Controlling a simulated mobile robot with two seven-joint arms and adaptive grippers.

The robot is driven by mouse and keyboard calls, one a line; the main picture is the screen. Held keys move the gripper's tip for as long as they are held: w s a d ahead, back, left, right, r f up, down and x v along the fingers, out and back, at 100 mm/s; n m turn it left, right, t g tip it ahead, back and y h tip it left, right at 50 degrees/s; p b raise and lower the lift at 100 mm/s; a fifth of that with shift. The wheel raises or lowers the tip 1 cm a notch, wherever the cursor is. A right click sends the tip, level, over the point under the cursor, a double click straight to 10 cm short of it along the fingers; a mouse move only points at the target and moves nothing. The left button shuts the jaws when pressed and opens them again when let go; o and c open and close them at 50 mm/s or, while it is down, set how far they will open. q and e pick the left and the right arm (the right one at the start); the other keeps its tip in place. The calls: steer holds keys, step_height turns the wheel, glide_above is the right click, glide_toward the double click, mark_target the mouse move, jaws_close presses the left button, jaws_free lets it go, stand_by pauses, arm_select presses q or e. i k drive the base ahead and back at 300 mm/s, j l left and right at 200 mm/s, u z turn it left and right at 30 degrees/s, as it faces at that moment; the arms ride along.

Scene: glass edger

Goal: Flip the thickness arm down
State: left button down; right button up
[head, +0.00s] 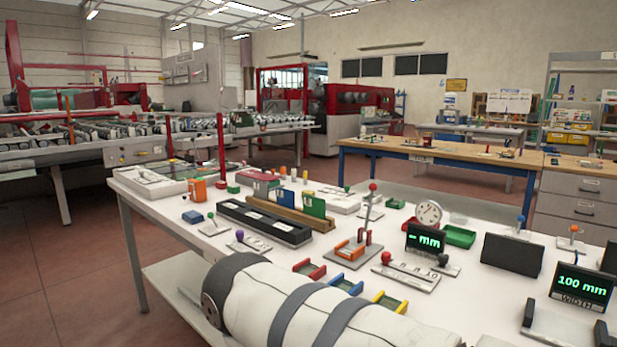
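On the white table stands a small fixture (352,251) with an orange and grey base. A grey lever (366,212) rises from it, nearly upright and leaning slightly right, with a red knob (373,187) on top. I take this raised lever for the thickness arm, but no label on it is readable. Just right of it, a black display (425,240) reads "– mm". A round dial gauge (428,214) stands behind that display. Neither of my grippers is in view.
One of my white arm links crosses the bottom foreground and hides the table's front. A slotted plate (405,276) with a red knob lies before the fixture. Red, blue and yellow trays (347,285) sit nearby. A "100 mm" width display (581,288) stands at right.

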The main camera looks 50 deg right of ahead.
mark_target(373, 187)
steer(key=i+u, duration=0.2)
steer(key=i, duration=0.9)
steer(key=i+l+u, duration=0.15)
steer(key=i, duration=1)
steer(key=z, duration=3.45)
